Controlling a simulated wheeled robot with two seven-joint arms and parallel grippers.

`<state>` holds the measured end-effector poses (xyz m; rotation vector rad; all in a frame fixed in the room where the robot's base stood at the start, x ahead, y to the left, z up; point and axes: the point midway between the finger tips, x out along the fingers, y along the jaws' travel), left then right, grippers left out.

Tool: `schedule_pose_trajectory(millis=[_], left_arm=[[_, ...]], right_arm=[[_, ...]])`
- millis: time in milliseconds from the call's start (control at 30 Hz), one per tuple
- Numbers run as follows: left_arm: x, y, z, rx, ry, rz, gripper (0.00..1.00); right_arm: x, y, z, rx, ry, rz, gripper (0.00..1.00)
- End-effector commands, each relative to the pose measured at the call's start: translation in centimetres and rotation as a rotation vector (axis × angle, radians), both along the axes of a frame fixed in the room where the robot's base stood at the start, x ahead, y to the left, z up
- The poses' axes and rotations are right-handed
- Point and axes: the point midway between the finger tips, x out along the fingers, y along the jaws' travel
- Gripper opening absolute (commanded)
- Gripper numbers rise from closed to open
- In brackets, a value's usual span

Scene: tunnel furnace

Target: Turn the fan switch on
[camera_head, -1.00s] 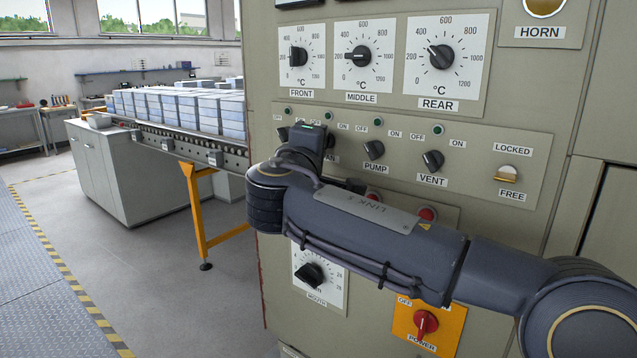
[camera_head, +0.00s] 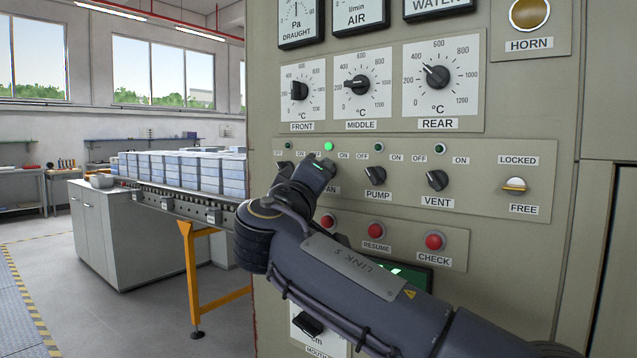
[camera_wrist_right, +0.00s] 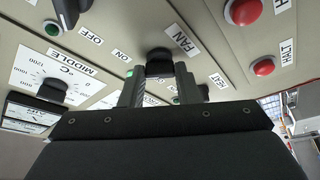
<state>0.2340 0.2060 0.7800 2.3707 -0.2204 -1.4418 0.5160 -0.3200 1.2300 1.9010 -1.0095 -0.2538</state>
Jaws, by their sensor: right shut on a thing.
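The fan switch is a black knob (camera_wrist_right: 159,64) beside the FAN label (camera_wrist_right: 182,40) in the right wrist view. My right gripper (camera_wrist_right: 158,86) is shut on this knob, one finger on each side. In the head view my right arm reaches up to the FAN position, and the gripper (camera_head: 315,172) covers the knob and part of its label. The fan lamp (camera_head: 328,146) above it glows bright green. The knob's exact angle is hidden by the fingers. My left gripper is not in view.
The pump switch (camera_head: 377,176) and vent switch (camera_head: 437,180) stand to the right, with dark lamps above. Red buttons (camera_head: 376,230) sit below, close to my arm. Dials (camera_head: 357,84) are above. A conveyor with stacked blocks (camera_head: 185,170) is at the left.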

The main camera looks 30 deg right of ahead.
Motion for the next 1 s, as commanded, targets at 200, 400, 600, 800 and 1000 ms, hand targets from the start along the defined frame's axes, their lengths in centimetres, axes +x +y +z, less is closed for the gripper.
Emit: schedule_pose_trajectory(millis=[200,400,600,800,1000], left_arm=[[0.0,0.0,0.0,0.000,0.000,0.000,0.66],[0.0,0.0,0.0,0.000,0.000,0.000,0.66],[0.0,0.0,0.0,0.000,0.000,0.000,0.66],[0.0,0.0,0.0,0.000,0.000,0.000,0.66],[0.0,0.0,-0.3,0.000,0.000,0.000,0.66]], right_arm=[[0.1,0.1,-0.2,0.003,0.002,0.000,0.06],[0.1,0.0,-0.1,0.003,0.001,0.001,0.42],[0.0,0.0,-0.1,0.002,0.001,0.000,0.51],[-0.2,0.3,-0.1,0.002,-0.001,0.001,0.51],[-2.0,2.5,-0.8,0.001,0.001,0.004,0.51]])
